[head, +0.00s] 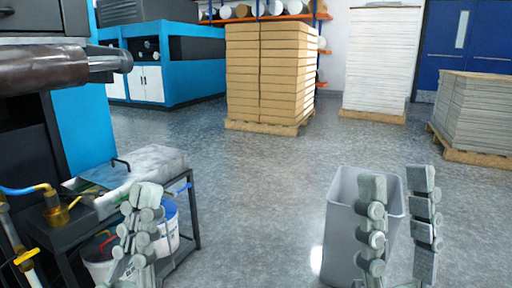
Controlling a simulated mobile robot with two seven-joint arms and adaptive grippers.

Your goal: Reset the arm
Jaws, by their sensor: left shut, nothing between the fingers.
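My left gripper (147,198) is at the lower left of the head view, pointing up, its fingers together and holding nothing. It is in front of the black cart in the picture. My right gripper (397,184) is at the lower right, its two fingers standing apart with nothing visible between them. It overlaps the grey bin in the picture; whether it touches the bin cannot be told. The rest of both arms is below the picture's edge.
A black cart (192,215) with a plastic-wrapped bundle (150,165) and white buckets (168,232) stands at left, beside a machine with a dark roll (45,70). A grey bin (340,235) stands at right. Floor (260,180) between them is clear; stacked cartons (270,75) stand behind.

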